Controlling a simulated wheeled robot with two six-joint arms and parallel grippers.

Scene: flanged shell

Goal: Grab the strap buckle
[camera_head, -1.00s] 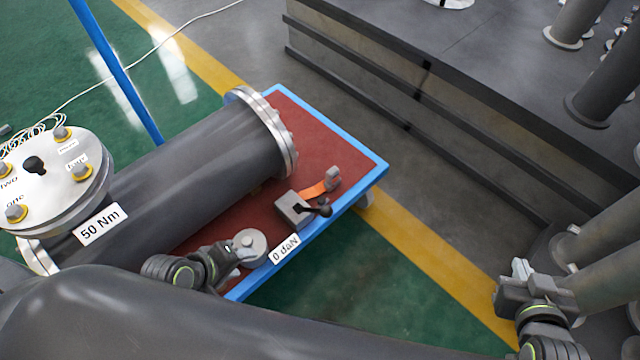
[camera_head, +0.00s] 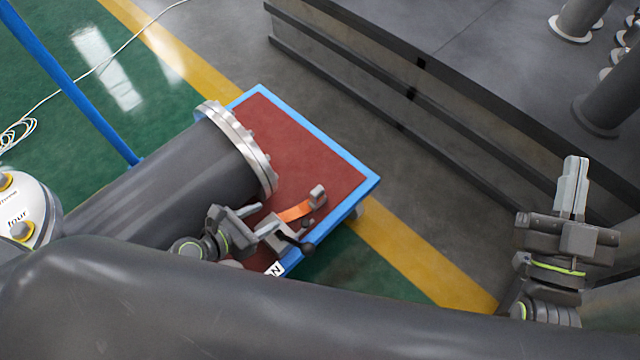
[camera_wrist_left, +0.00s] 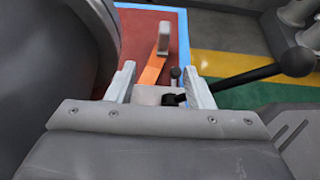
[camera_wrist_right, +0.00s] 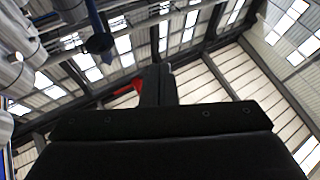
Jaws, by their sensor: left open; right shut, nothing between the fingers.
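An orange strap (camera_head: 295,211) lies on the red table top and ends in a small upright grey piece (camera_head: 318,195). Its near end meets a grey block (camera_head: 284,233) with a black ball-ended lever (camera_head: 307,247); I cannot tell which grey part is the buckle. My left gripper (camera_head: 265,220) is open beside the block. In the left wrist view, the block (camera_wrist_left: 155,95) shows between the fingertips, with the strap (camera_wrist_left: 152,70) and upright piece (camera_wrist_left: 163,40) beyond; contact is unclear. My right gripper (camera_head: 573,172) is shut and empty, pointing up, far right of the table.
A dark flanged cylinder (camera_head: 165,175) lies on the blue-edged table (camera_head: 345,165), close to my left gripper. The lever (camera_wrist_left: 250,76) reaches right in the left wrist view. A grey stepped platform (camera_head: 450,130) stands behind. The red top behind the strap is clear.

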